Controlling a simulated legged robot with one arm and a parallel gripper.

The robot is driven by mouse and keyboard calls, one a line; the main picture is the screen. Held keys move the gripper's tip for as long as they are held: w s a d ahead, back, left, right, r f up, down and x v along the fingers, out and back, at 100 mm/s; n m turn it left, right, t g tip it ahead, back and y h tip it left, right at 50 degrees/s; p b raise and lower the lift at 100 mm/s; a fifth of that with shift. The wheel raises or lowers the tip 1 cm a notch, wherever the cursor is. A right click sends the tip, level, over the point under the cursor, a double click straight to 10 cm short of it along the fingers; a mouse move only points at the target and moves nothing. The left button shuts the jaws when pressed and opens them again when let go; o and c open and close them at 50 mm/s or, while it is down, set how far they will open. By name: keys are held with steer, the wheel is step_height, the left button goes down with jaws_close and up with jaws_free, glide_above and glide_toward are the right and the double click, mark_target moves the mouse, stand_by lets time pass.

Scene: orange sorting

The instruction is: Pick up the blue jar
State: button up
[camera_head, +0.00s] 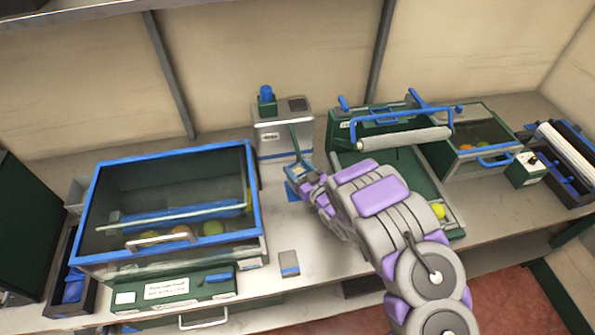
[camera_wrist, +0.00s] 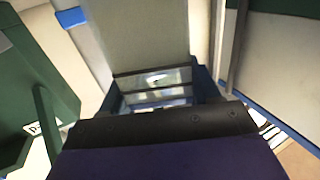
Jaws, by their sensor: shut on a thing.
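My gripper (camera_head: 299,172) is in front of the grey machine in the head view, at the end of my grey and purple arm. It is shut on a small, box-like blue-edged jar (camera_wrist: 155,79) with clear or shiny sides, seen in the middle of the wrist view. My gripper's dark body covers the lower part of that view and hides part of the jar. In the head view the jar is small and partly hidden by the gripper. I cannot tell what is inside it.
A grey machine (camera_head: 283,135) with a blue-capped top stands behind my gripper. A blue-framed glass case (camera_head: 253,190) with fruit is on the left. A green roller machine (camera_head: 362,143) stands on the right. A small grey and blue block (camera_head: 289,263) sits near the counter's front edge.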

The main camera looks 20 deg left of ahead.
steer(key=r, duration=0.1)
steer(key=r+p, duration=0.1)
steer(key=r, duration=0.1)
steer(key=shift+s+d, duration=0.2)
steer(key=shift+d, duration=0.15)
steer(key=v, duration=1.7)
steer(key=shift+s+p, duration=0.15)
steer(key=shift+p, duration=0.3)
